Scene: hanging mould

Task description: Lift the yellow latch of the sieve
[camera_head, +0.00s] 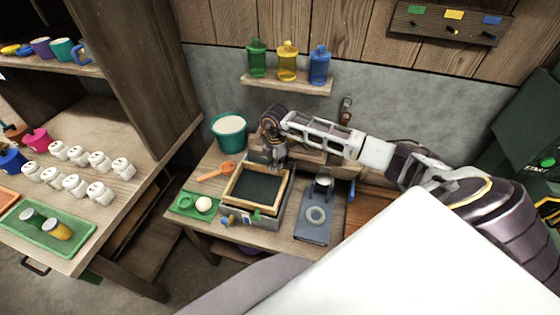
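The sieve is a light wooden frame with dark mesh (234,186), on a grey box (265,224) on the workbench. A small yellowish piece (257,213) at the sieve's front edge looks like the latch, but it is too small to see whether it is up or down. My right arm reaches in from the right, and its gripper (277,164) points down at the sieve's back edge, apart from the yellowish piece. The fingers are too small to tell whether they are open or touch the frame. My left gripper is out of view.
A green tray (182,204) with a white ball, an orange scoop (214,172) and a teal bucket (230,133) stand left of and behind the sieve. A blue-grey plate with a ring (312,228) lies to its right. A shelf (288,84) with three bottles hangs behind.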

